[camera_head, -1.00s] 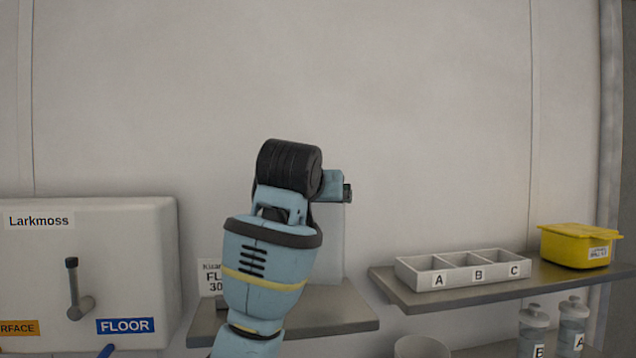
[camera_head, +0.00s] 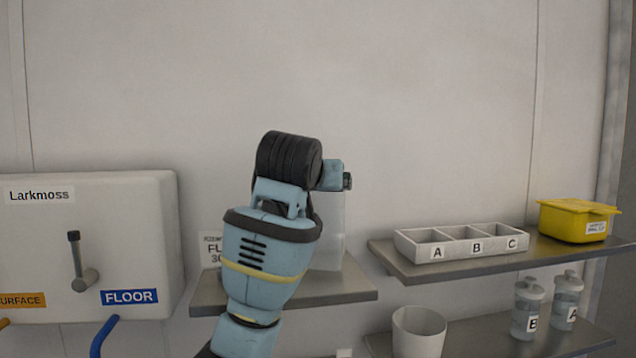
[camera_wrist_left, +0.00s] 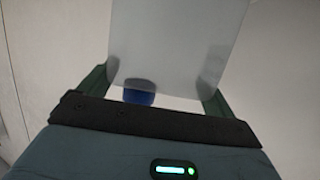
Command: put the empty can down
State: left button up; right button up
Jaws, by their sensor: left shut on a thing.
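The can is a pale, translucent container (camera_head: 333,232), seen in the head view partly behind my left arm, just above or on the left grey shelf (camera_head: 350,289). I cannot tell if its base touches. In the left wrist view the can (camera_wrist_left: 178,45) fills the upper middle, between the two dark green fingers of my left gripper (camera_wrist_left: 155,88), which is shut on it. A blue part (camera_wrist_left: 139,97) shows at its near end. In the head view the fingers are hidden behind my wrist. My right gripper is not in view.
A white card (camera_head: 211,248) stands left of my arm. A white Larkmoss box (camera_head: 130,230) with a lever is at left. A tray marked A, B, C (camera_head: 461,252) and yellow box (camera_head: 577,221) occupy the right shelf; a white cup (camera_head: 418,335) and jars (camera_head: 528,310) stand below.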

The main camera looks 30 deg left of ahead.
pick_arm(q)
jog(key=shift+f, duration=0.5)
jog(key=o, duration=1.2)
jog(key=v, duration=0.7)
jog(key=shift+s, duration=0.35)
